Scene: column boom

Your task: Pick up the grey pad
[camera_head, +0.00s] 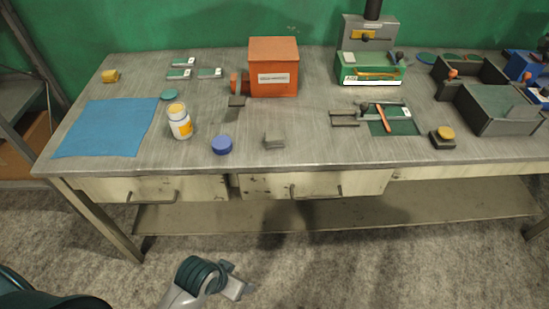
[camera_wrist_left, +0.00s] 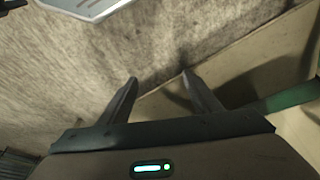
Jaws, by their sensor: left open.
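A small grey block-like piece (camera_head: 274,141) lies near the front edge of the workbench, right of a blue round lid; it looks like the grey pad. A darker flat grey piece (camera_head: 237,101) lies farther back by the orange box, so which one is the pad is not fully certain. My left gripper (camera_wrist_left: 158,80) shows in the left wrist view with its two fingers apart and nothing between them. It is over the floor, away from the bench top pieces. My right gripper is not seen.
The workbench (camera_head: 310,150) has drawers with handles below its front edge. A white jar (camera_head: 179,121), blue lid (camera_head: 222,145), orange box (camera_head: 273,68) and blue mat (camera_head: 105,127) stand or lie around. Bare bench surrounds the grey block.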

